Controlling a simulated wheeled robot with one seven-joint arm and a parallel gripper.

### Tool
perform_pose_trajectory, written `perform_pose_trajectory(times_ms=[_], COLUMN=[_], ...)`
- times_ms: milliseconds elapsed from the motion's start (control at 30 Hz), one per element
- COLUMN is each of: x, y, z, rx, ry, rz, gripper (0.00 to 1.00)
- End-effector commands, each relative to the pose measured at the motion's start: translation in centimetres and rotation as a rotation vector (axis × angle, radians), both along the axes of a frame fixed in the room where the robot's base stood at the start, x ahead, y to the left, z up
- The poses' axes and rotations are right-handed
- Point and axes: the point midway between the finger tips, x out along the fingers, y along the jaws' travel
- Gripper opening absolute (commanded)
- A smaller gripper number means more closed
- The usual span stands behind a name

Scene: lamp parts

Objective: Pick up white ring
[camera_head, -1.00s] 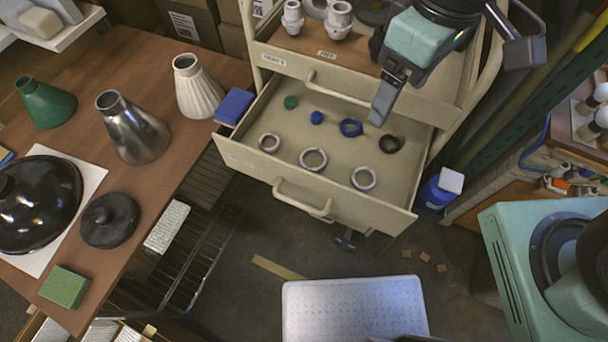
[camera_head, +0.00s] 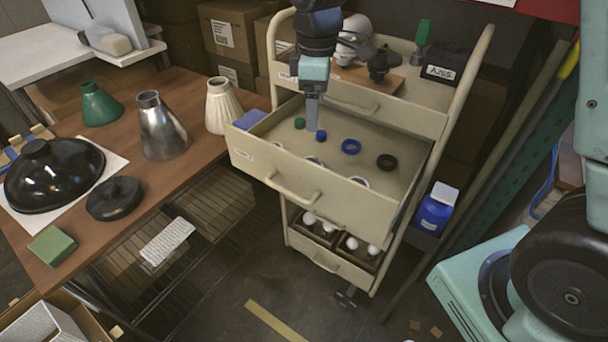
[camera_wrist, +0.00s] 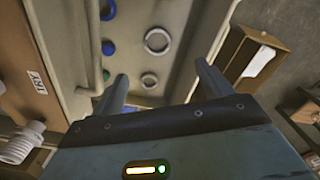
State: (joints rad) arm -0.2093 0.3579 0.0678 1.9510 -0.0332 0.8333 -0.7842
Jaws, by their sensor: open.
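White rings lie in the open drawer (camera_head: 410,150). In the head view, one white ring (camera_head: 314,161) shows partly behind the drawer's front wall, and another (camera_head: 358,181) shows only its top edge. My gripper (camera_head: 312,128) points down over the left part of the drawer.
A blue ring (camera_head: 351,146), a black ring (camera_head: 387,162), a small blue part and a green part (camera_head: 299,123) share the drawer. The drawer walls and the cart's top tray (camera_head: 385,113) stand close around my gripper. A table with lamp shades is at left.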

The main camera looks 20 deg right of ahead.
Motion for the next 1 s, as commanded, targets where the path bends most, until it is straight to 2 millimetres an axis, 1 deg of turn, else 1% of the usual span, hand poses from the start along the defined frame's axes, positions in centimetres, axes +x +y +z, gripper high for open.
perform_pose_trajectory(times_ms=[33,100,300,400,500,667,867,1000], x=[-0.1,-0.1,-0.1,-0.1,-0.1,0.0,0.7,0.7], y=[0.0,0.0,0.0,0.1,0.1,0.0,0.0,0.0], z=[-1.2,-2.7,-6.8,-8.5,-9.5,-10.4,-13.0,-14.7], rx=[-0.002,-0.001,-0.001,0.0,0.001,0.001,-0.001,0.001], ry=[0.005,0.006,0.006,0.004,0.003,0.002,0.005,0.003], rz=[0.0,0.0,0.0,0.0,-0.001,-0.001,0.0,0.0], gripper=[0.78,0.78,0.78,0.78,0.78,0.78,0.78,0.78])
